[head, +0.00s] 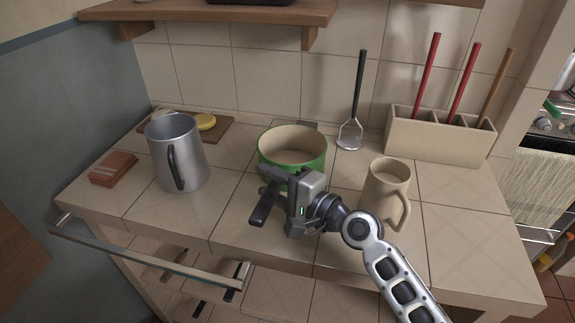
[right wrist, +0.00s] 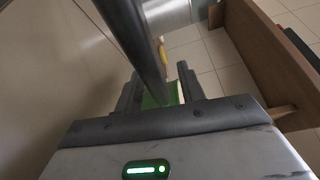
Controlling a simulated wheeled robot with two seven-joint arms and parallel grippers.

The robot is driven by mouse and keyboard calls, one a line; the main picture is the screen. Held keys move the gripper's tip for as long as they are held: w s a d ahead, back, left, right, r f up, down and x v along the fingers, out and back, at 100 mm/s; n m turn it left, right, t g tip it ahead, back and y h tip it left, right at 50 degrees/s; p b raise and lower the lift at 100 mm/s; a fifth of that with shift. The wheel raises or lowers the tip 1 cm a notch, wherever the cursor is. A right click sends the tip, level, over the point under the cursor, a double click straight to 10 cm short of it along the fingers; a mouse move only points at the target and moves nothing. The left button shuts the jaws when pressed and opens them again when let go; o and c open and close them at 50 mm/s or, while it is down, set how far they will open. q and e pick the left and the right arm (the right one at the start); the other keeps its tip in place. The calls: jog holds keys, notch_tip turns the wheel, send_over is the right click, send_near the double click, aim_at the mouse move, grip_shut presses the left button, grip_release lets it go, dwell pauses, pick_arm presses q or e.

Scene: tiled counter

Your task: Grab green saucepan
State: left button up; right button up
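The green saucepan (head: 293,153) stands upright on the tiled counter, with a cream inside. Its dark handle (head: 263,208) points toward the front left, partly covered by my right gripper (head: 268,187). That gripper is at the pan's near side and looks open. In the right wrist view, the two fingers (right wrist: 160,88) stand apart, with the dark handle (right wrist: 137,45) running down between them and a patch of the green pan (right wrist: 160,97) beyond. There is a gap beside the handle; contact with either finger cannot be told. My left gripper is not in view.
A metal pitcher (head: 188,150) stands left of the pan, and a beige mug (head: 384,190) stands right, close to my arm. A masher (head: 353,110) and a utensil holder (head: 437,141) are behind. A rail (head: 150,258) runs along the counter's front; a shelf (head: 215,10) hangs above.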

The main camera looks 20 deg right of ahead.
jog(key=shift+w+a, duration=0.3)
jog(key=shift+w, duration=0.15)
grip_shut()
